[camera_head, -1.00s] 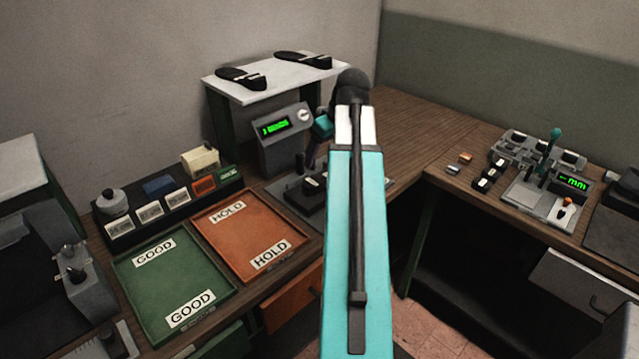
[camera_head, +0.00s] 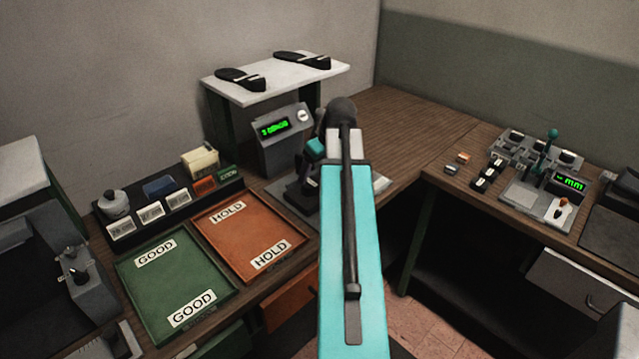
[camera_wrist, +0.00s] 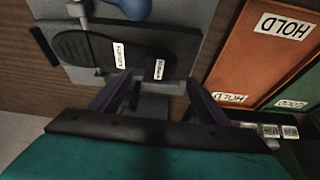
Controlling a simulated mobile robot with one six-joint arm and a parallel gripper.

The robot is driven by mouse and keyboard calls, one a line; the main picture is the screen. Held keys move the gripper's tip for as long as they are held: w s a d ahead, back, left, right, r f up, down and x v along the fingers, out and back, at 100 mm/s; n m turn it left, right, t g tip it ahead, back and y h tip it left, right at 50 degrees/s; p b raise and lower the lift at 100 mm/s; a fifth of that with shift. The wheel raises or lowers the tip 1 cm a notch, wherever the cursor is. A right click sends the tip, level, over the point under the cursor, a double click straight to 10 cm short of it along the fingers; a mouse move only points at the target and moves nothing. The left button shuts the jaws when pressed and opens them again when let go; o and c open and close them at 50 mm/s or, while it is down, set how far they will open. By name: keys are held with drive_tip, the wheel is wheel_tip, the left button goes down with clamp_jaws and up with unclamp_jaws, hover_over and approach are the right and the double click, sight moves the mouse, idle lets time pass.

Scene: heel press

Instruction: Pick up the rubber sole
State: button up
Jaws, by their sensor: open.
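A black rubber sole (camera_wrist: 75,47) lies on a grey plate (camera_wrist: 185,18) in the wrist view. Its rounded end points left, and two white labels are on it. My gripper (camera_wrist: 159,80) is open, its two dark fingers spread and reaching to the sole's lower edge near the right label; nothing is held. I cannot tell whether the fingertips touch it. In the head view my turquoise arm and gripper (camera_head: 305,175) cover most of the plate, and the sole is not clear there. Two similar black soles, one at left (camera_head: 240,79) and one at right (camera_head: 302,60), lie on the white shelf.
A grey box with a green display (camera_head: 275,127) stands behind my gripper. The green GOOD tray (camera_head: 165,280) and orange HOLD tray (camera_head: 235,235) are empty. A block row (camera_head: 165,200) runs behind them. The right bench holds a gauge fixture (camera_head: 540,195).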

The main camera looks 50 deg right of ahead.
sight(311, 183)
drive_tip(key=shift+f, duration=0.1)
idle(0.3)
drive_tip(key=shift+p+x, duration=1.15)
drive_tip(key=shift+x, duration=1.35)
drive_tip(key=c, duration=1.4)
drive_tip(key=shift+o, duration=0.2)
wheel_tip(311, 183, up, 10)
drive_tip(key=b, duration=0.2)
drive_tip(key=shift+b, duration=0.4)
